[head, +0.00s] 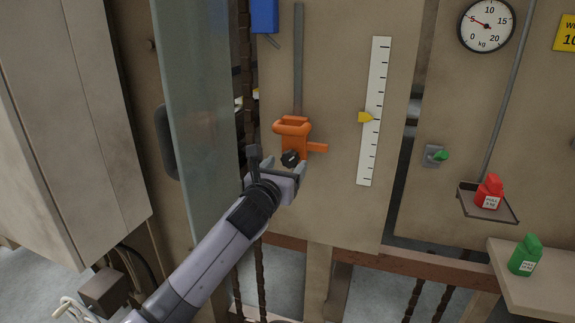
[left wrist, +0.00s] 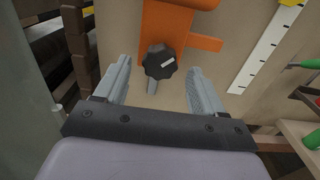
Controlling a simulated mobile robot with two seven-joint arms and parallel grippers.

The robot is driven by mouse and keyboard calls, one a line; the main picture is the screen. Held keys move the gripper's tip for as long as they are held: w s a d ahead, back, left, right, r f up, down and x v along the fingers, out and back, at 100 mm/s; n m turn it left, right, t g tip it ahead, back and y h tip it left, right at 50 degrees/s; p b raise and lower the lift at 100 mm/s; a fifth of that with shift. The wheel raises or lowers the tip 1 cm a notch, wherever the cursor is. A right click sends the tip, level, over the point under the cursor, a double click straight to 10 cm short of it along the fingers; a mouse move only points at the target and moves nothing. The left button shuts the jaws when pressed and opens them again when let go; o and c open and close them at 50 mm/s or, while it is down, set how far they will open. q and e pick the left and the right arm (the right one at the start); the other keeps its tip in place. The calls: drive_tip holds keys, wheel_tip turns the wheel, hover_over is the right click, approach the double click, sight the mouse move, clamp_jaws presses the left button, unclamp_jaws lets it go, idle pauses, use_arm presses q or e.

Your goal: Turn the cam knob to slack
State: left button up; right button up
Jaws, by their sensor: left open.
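The black cam knob (head: 290,159) sits at the bottom of the orange clamp (head: 293,136) on the beige panel. In the left wrist view the knob (left wrist: 160,62) is lobed, with a pale mark pointing up and to the right. The orange body (left wrist: 165,22) is above and behind it, with a tab to the right. My left gripper (head: 278,163) is just in front of the knob. In the left wrist view its two fingers (left wrist: 159,88) are open, one on each side of the knob, with clear gaps. My right gripper is not in view.
A white scale (head: 374,120) with a yellow pointer (head: 366,117) is right of the clamp. A glass panel (head: 195,100) stands close on the left of my arm.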

use_arm(q)
drive_tip(key=shift+x, duration=1.05)
drive_tip(key=c, duration=1.1)
